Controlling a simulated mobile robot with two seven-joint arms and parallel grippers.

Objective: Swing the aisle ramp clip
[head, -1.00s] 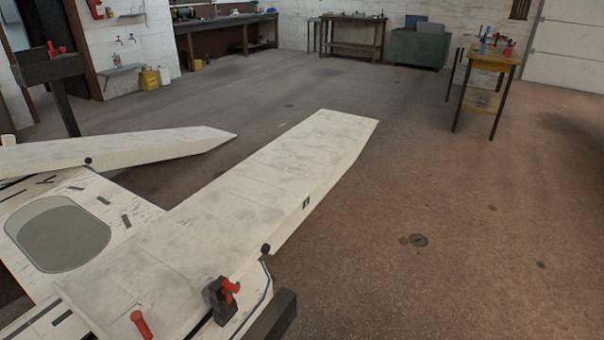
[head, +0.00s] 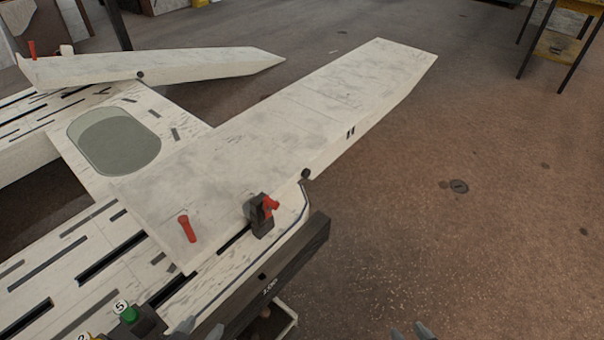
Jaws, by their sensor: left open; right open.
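A dark clip block (head: 258,216) with a short red lever (head: 271,203) stands at the near end of a long pale ramp panel (head: 330,95), beside its edge. Only the fingertips of my grippers show, at the bottom edge. My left gripper (head: 200,329) is open, below the clip near the dark rail and apart from it. My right gripper (head: 411,331) is open over the floor, to the right of the bench. Nothing shows between either pair of fingertips.
A dark rail (head: 285,262) runs along the bench's front right edge. A green button (head: 129,315) marked 5 sits at lower left. A second pale panel (head: 190,66) reaches out at the back left. The floor (head: 480,250) at right is open.

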